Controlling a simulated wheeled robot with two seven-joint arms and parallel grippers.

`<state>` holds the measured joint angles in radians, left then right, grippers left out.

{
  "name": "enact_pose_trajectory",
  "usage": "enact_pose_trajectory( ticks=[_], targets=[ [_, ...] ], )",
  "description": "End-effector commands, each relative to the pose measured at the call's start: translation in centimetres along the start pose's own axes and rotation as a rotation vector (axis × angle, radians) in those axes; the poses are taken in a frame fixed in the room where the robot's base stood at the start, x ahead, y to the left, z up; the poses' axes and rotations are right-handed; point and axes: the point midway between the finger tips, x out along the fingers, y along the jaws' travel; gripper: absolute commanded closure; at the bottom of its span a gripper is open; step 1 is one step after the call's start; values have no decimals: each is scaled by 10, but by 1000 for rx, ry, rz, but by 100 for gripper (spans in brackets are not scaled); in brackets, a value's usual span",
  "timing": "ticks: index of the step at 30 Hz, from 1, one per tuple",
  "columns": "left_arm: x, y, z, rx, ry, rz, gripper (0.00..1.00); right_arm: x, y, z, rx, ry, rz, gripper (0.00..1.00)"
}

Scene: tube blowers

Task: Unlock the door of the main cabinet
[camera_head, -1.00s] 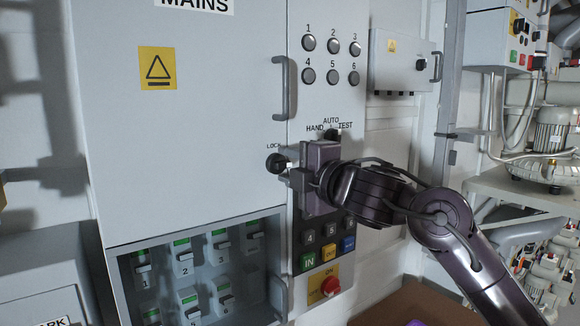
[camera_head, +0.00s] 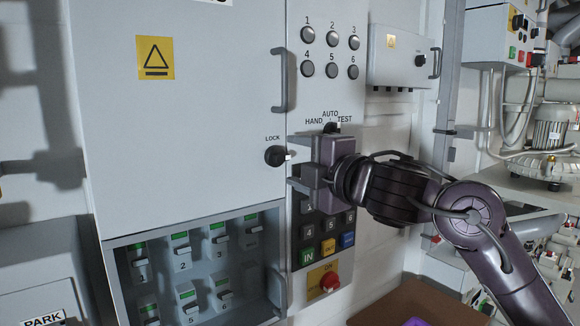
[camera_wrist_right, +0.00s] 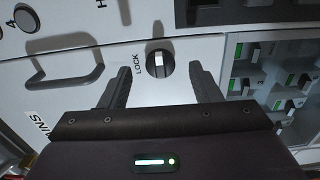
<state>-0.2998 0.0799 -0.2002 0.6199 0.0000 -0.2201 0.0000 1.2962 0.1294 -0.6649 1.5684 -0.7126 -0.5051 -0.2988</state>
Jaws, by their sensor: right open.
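The main cabinet door (camera_head: 205,95) is a large grey panel with a yellow warning sign and a vertical handle (camera_head: 284,80) at its right edge. It looks closed. The black round lock knob (camera_head: 276,156), labelled LOCK, is at the door's lower right. My right gripper (camera_head: 292,160) is open, just right of the knob, with its fingers pointing left. In the right wrist view the knob (camera_wrist_right: 161,64) with its white mark lies ahead of and between the two spread fingers (camera_wrist_right: 160,88), not gripped. My left gripper is not in view.
Breaker switches (camera_head: 180,250) sit in the lower window. A smaller box (camera_head: 400,55) hangs to the right.

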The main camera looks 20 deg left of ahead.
Motion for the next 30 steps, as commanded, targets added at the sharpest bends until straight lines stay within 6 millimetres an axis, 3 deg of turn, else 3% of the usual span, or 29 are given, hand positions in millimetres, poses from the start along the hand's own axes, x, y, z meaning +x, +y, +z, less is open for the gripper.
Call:
enact_pose_trajectory(
  ticks=[3, 9, 19, 22, 26, 30],
  targets=[
    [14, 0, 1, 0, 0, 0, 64, -22, -4, 1, -3, -2, 3, 43],
    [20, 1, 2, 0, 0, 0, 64, -43, -2, 0, 0, -1, 1, 43],
    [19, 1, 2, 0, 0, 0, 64, -46, 0, 1, 1, -1, -1, 43],
    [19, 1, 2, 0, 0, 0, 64, -43, -8, 8, 31, -6, -7, 43],
    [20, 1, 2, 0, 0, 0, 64, -29, -48, 44, 182, -38, -32, 43],
    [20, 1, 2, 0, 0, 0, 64, -14, -130, 103, 437, -111, -72, 43]
  ],
)
